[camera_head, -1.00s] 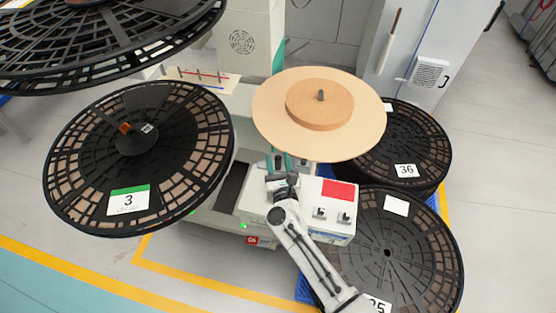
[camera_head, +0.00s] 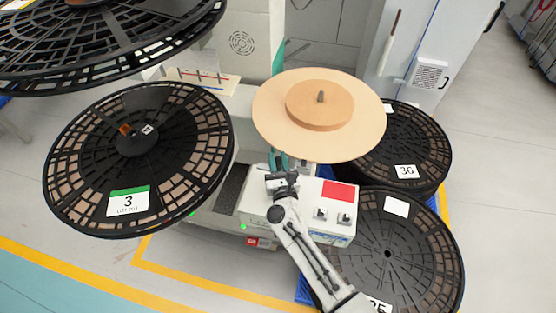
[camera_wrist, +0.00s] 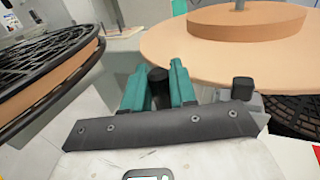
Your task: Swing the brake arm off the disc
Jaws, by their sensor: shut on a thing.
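The tan disc (camera_head: 350,137) carries a smaller raised hub (camera_head: 320,106) and a short grey spindle; it also shows in the wrist view (camera_wrist: 190,52). My gripper (camera_head: 279,163) is at the disc's near edge, over the white machine box. In the wrist view its two teal fingers (camera_wrist: 158,92) are shut on a dark round knob (camera_wrist: 157,75), which looks like the end of the brake arm. The rest of the brake arm is hidden behind the fingers and below the disc. I cannot tell whether it touches the disc.
A black reel marked 3 (camera_head: 90,150) stands close on the left, with another large reel (camera_head: 100,50) above it. Reels marked 36 (camera_head: 425,140) and 35 (camera_head: 400,260) lie on the right. The white control box (camera_head: 300,215) is under my arm.

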